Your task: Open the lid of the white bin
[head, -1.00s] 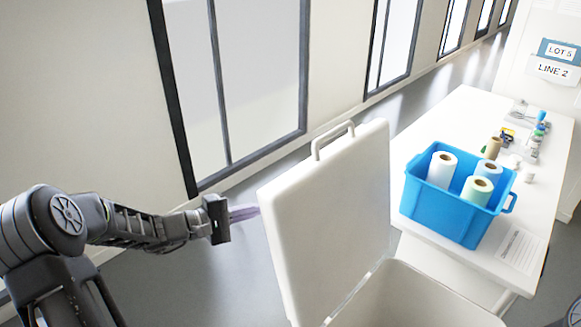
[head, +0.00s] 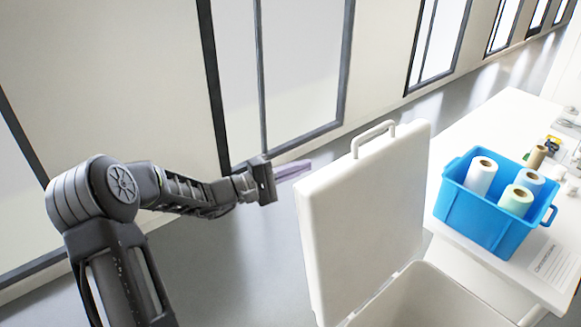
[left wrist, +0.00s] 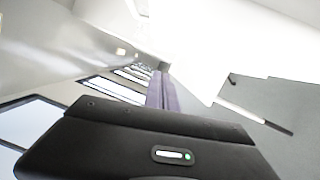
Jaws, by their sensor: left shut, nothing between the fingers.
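The white bin (head: 440,302) stands at the lower right of the head view, and only its upper part shows. Its lid (head: 365,215) is swung up and stands steeply open, with a handle (head: 373,137) on its top edge. My left gripper (head: 293,171) is shut and empty, just left of the lid. Its fingers point toward the lid's upper left edge, with what looks like a small gap. In the left wrist view the shut purple-grey fingers (left wrist: 161,92) point away from the camera. My right gripper is not in view.
A white table (head: 470,135) stands right of the bin. It bears a blue crate (head: 487,222) with several paper rolls, a printed sheet (head: 553,262) and small items. The floor between the bin and the windowed wall is clear.

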